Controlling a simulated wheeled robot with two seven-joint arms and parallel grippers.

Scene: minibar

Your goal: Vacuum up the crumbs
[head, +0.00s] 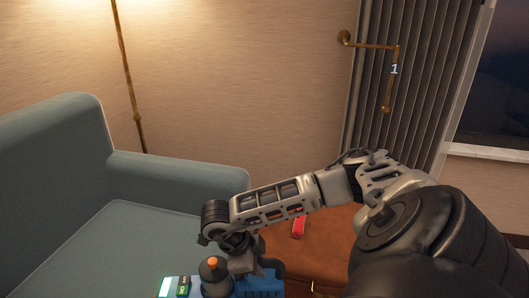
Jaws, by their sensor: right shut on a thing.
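My right gripper (242,264) is low in the head view, pointing down, and is shut on a blue device (264,286) that looks like the vacuum. The device has a small lit green-white screen and a dark knob with an orange top, and the frame's bottom edge cuts it off. It is in front of the sofa seat's right side; I cannot tell whether it touches anything. I cannot make out any crumbs. My left gripper is out of view.
A teal sofa (60,150) fills the left, its seat clear where visible. A brown leather-like surface (325,240) beside it holds a small red object (298,228). Behind are a thin brass pole (128,80), a brass wall bracket (375,46) and a dark curtain (425,90).

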